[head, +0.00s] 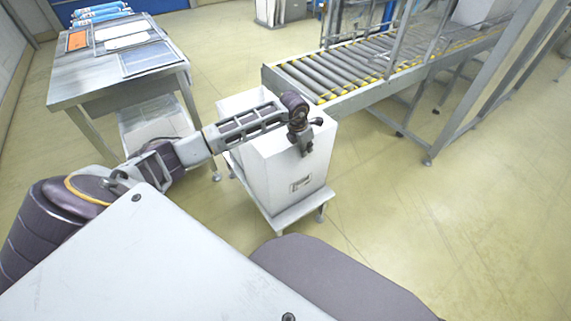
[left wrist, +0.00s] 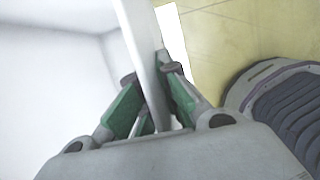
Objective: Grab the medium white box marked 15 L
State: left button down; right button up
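A white open-topped box (head: 275,178) stands upright on a low white stand, in the middle of the head view. A small dark-outlined mark shows low on its front face, too small to read. My left gripper (head: 304,148) reaches over the box from the left and points down at its near rim. In the left wrist view, the fingers of my left gripper (left wrist: 151,75) lie on both sides of the thin white box wall (left wrist: 143,35), and both fingertips appear to touch it. The white interior shows at left. My right gripper is not in view.
The low stand (head: 285,218) is under the box. A roller conveyor (head: 335,80) with metal frame posts stands just behind and right. A metal table (head: 85,85) with flat panels is at the back left, with a white container (head: 158,122) below. The floor at right is clear.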

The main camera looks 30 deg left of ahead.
pick_arm(q)
jog(key=shift+r, duration=0.2)
dwell(0.6)
notch_tip(320, 180, up, 9)
jog(key=shift+f+p, duration=0.15)
jog(key=shift+p, duration=0.7)
jog(key=shift+r, duration=0.55)
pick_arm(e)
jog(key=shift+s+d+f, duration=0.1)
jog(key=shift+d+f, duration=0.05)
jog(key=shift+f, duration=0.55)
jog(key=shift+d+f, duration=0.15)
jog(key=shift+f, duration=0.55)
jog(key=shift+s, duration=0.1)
